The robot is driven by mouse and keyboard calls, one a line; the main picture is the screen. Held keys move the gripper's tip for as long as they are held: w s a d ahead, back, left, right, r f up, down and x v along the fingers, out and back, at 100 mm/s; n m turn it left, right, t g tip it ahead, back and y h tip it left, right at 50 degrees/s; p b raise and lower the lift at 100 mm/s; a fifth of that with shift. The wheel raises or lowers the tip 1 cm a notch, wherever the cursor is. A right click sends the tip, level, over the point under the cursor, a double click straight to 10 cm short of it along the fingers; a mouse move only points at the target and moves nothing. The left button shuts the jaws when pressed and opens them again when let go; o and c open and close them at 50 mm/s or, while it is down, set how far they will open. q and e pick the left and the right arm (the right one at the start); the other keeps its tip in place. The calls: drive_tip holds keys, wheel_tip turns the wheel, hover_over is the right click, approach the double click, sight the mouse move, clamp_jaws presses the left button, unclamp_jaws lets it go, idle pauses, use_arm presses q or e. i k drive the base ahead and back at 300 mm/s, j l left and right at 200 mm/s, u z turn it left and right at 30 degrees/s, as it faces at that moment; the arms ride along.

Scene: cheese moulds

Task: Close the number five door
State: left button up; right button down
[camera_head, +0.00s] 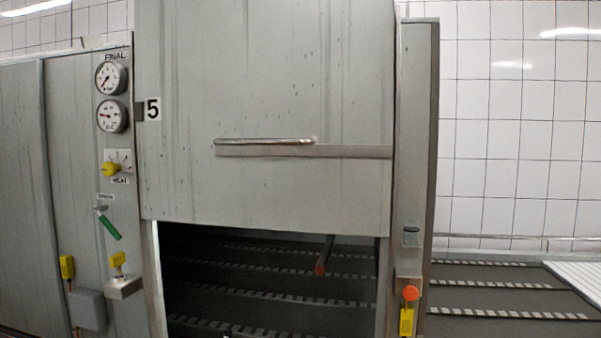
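The number five door (270,100) is a grey metal panel in the middle of the head view, with a "5" label (153,109) at its left edge. It is raised, and a dark opening (270,285) shows below its lower edge. A horizontal bar handle (265,141) runs across the door below its middle. Inside the opening are several rows of light slotted strips and a short rod with a reddish end (320,268). Neither of my grippers shows in this view.
Left of the door are two gauges (111,78), a yellow knob (110,169), a green lever (109,227) and a grey box (88,310). On the right post (415,130) are an orange button (411,293) and a yellow tag. A slotted dark surface (500,295) lies at the far right, before a white tiled wall.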

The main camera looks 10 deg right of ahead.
sight(259, 115)
drive_tip(key=i+j+z, duration=0.1)
drive_tip(key=z, duration=0.35)
drive_tip(key=i+j+z, duration=0.1)
drive_tip(key=z, duration=0.4)
drive_tip(key=j+z, duration=0.2)
drive_tip(key=z, duration=0.25)
drive_tip(key=i+j+z, duration=0.1)
drive_tip(key=j+z, duration=0.15)
drive_tip(key=j, duration=0.35)
drive_tip(key=j+z, duration=0.2)
drive_tip(key=j, duration=0.95)
